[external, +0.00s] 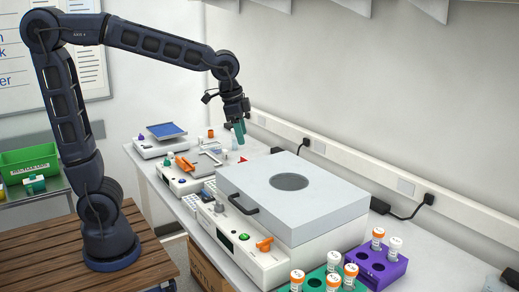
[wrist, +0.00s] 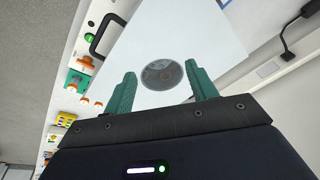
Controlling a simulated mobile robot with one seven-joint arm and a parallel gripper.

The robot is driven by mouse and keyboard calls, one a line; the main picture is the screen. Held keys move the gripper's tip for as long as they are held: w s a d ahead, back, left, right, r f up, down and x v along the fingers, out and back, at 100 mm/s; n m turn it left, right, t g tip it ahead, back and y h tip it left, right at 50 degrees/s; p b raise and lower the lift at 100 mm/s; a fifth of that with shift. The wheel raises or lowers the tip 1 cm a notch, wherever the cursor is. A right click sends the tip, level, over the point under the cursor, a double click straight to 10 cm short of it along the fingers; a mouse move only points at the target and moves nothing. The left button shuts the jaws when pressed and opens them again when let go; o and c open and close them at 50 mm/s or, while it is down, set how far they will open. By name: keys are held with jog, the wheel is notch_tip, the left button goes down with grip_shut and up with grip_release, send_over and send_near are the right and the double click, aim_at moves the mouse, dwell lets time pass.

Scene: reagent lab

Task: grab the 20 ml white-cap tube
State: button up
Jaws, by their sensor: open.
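Two white-capped tubes show in the external view. One white-cap tube (external: 394,247) stands in the purple rack (external: 388,277) at the right, beside an orange-capped tube (external: 378,238). Another white-cap tube (external: 334,261) stands at the green rack (external: 314,282) at the bottom, among orange-capped tubes. I cannot read the volume of either. My gripper (external: 239,132) is far from both, raised above the bench behind the grey-lidded machine. In the wrist view its teal fingers (wrist: 160,72) are apart with nothing between them. No white-cap tube can be made out clearly there.
The large grey-lidded machine (external: 322,196) with a round window stands between my gripper and the racks. Smaller devices (external: 183,172) and a blue-topped scale (external: 161,147) sit farther back. A green bin (external: 28,160) is on the left. Cables run along the wall.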

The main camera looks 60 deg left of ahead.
jog(key=w+d+f+m, duration=0.2)
jog(key=d+f, duration=0.1)
jog(key=d, duration=0.6)
jog(key=w+d+f+m+g, duration=0.1)
jog(key=w+d+f+m, duration=0.1)
jog(key=d, duration=0.8)
jog(key=w+d+f+m+g, duration=0.1)
jog(key=d+f, duration=0.3)
jog(key=d, duration=0.5)
jog(key=shift+w+d+f+m, duration=0.3)
jog(key=shift+w+f+m, duration=0.15)
jog(key=shift+m, duration=0.35)
jog(key=m, duration=0.2)
send_over(335, 255)
jog(key=shift+g+y, duration=0.3)
jog(key=f, duration=0.5)
jog(key=shift+s+f, duration=0.15)
jog(key=shift+s, duration=0.2)
jog(key=shift+d+f, duration=0.1)
jog(key=shift+f, duration=0.1)
notch_tip(335, 255, down, 5)
jog(key=shift+f, duration=0.2)
jog(key=shift+w+f, duration=0.15)
jog(key=shift+f, duration=1.15)
jog(key=shift+w+f, duration=0.15)
jog(key=shift+f, duration=1.1)
jog(key=c, duration=1.1)
